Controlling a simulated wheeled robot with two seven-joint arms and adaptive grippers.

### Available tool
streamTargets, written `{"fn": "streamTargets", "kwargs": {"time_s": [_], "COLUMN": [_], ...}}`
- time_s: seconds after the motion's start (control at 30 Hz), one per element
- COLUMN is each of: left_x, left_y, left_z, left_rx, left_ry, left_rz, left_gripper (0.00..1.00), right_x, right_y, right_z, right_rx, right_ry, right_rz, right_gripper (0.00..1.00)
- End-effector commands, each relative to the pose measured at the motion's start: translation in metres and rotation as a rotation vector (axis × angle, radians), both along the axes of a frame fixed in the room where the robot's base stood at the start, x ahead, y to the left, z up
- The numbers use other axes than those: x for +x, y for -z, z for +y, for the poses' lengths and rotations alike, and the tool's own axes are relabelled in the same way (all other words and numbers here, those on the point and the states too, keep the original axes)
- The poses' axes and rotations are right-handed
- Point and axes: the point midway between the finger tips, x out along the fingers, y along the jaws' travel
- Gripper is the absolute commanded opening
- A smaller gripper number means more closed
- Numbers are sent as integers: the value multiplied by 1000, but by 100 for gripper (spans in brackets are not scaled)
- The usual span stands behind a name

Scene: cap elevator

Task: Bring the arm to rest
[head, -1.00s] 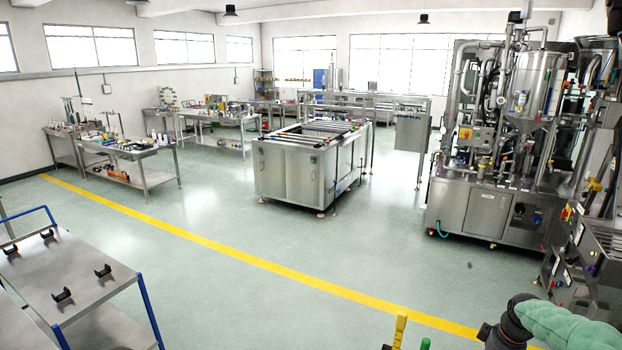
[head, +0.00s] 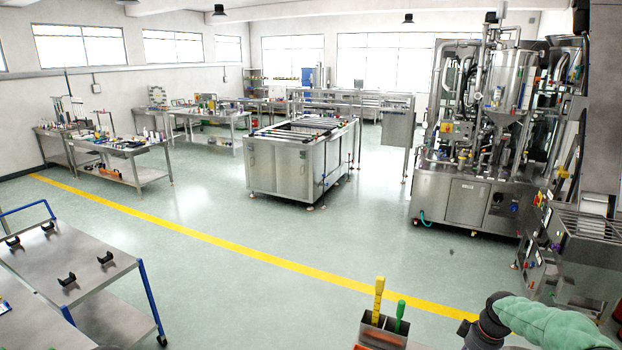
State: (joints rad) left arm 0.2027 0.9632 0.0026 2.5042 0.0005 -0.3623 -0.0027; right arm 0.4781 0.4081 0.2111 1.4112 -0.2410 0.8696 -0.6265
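One of my arms, in a green sleeve (head: 555,327), reaches in at the bottom right and ends at a dark joint (head: 488,322) near the bottom edge. Its gripper does not show. My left arm and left gripper are not in view. No object is seen held.
A metal holder (head: 372,336) with a yellow-handled tool (head: 378,298) and a green-handled tool (head: 400,314) stands close left of the sleeved arm. A cart (head: 75,262) is at left, a large steel machine (head: 470,203) at right. The floor (head: 240,290) between is clear.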

Motion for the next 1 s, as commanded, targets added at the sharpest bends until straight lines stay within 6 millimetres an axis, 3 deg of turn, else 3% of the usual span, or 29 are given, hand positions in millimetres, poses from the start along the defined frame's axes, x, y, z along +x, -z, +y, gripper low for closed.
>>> {"fn": "streamTargets", "kwargs": {"time_s": [0.37,0.53,0.67,0.8,1.0], "left_x": [0,0,1,1,0], "left_y": [0,0,0,0,0], "left_z": [0,0,0,0,0], "left_rx": [0,0,0,0,0], "left_ry": [0,0,0,0,0], "left_rz": [0,-1,-1,-1,-1], "left_gripper": [40,40,40,40,40], "right_x": [-6,-25,-58,-108,-181], "right_y": [75,129,178,220,250], "right_z": [66,121,180,242,301], "right_rx": [83,147,209,266,307], "right_ry": [44,94,164,258,380], "right_rz": [15,37,69,114,175], "right_gripper": [64,64,64,64,64]}}
